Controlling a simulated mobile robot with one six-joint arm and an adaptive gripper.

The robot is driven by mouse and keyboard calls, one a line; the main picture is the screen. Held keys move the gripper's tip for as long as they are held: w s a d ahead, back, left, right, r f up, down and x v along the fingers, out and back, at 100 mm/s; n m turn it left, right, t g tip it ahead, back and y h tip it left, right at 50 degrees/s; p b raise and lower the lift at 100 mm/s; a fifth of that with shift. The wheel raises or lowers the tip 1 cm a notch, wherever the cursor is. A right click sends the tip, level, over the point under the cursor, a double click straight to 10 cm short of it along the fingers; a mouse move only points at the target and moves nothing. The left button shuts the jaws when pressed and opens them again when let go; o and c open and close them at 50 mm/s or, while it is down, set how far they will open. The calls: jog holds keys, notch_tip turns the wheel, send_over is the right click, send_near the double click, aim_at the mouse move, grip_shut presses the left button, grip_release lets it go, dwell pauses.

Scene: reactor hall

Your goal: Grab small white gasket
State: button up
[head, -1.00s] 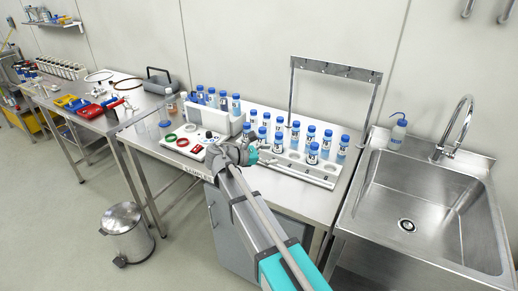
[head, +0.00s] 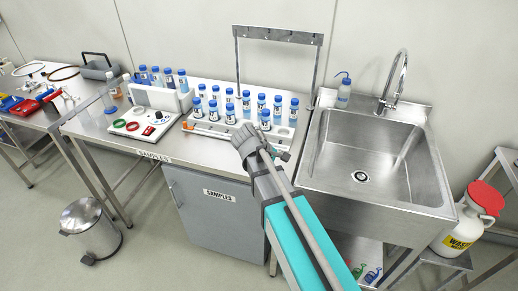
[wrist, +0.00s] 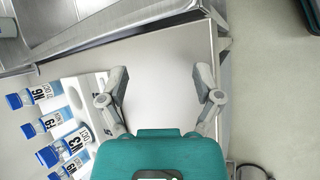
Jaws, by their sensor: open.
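A white board (head: 160,132) on the samples bench holds a green ring (head: 119,123) and a red ring (head: 133,126). A small pale spot shows near its right end, but I cannot tell whether it is the small white gasket. No gasket shows in the wrist view. My gripper (wrist: 160,75) is open and empty above bare steel bench top, beside the vial rack and near the bench edge. In the head view my arm largely hides it, to the right of the board.
A white rack (head: 215,127) of several blue-capped vials stands beside my gripper and also shows in the wrist view (wrist: 95,85). Behind the board is a white box of vials (head: 176,101). A steel sink (head: 380,150) is to the right. A metal frame (head: 236,65) rises behind the rack.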

aim_at(296, 186)
jog(key=s+d+f+m+y, duration=0.1)
jog(key=s+d+m+y, duration=0.1)
jog(key=s+d+m, duration=0.1)
jog(key=s+d+f+m+g, duration=0.1)
jog(key=s, duration=0.1)
jog(key=shift+d+f+y, duration=0.15)
jog(key=shift+f+y, duration=0.15)
jog(key=shift+y, duration=0.1)
jog(key=s+d+f+m+y, duration=0.1)
jog(key=s+d+m+y, duration=0.1)
jog(key=s+m+y, duration=0.2)
jog(key=shift+s+d+f+m+g+y, duration=0.35)
jog(key=shift+s+m, duration=0.7)
jog(key=shift+m, duration=0.45)
jog(key=shift+a, duration=0.1)
